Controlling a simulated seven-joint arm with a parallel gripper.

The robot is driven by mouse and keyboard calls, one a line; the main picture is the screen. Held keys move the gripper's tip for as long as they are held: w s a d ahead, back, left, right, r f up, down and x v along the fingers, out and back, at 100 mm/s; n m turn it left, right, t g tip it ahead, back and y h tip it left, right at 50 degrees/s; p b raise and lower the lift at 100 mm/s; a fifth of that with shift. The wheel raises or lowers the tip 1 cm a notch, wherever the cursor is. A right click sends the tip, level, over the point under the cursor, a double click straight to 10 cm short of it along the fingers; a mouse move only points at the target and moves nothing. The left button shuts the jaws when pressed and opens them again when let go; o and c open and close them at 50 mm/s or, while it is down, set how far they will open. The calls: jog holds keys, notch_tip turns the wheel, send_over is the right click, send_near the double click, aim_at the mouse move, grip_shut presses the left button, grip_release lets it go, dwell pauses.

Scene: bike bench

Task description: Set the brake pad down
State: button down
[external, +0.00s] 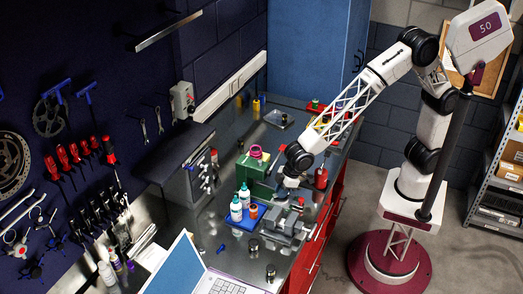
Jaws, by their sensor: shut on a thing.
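My gripper (284,188) points down over the metal workbench (216,236), just above and behind the grey vise (287,221). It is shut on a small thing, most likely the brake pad. The pad is too small and too much covered by the fingers to make out its shape. I cannot tell whether it touches anything below.
A green box (253,174) is behind. Dark cylinders (270,271) and a laptop (222,284) are in front. A red bottle (321,178) stands at right.

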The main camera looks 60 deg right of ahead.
jog(key=shift+f, duration=0.2)
jog(key=c, duration=1)
grip_release()
jog(key=shift+c, duration=0.2)
jog(key=shift+r, duration=0.1)
jog(key=v, duration=1.2)
jog(key=shift+r, duration=0.1)
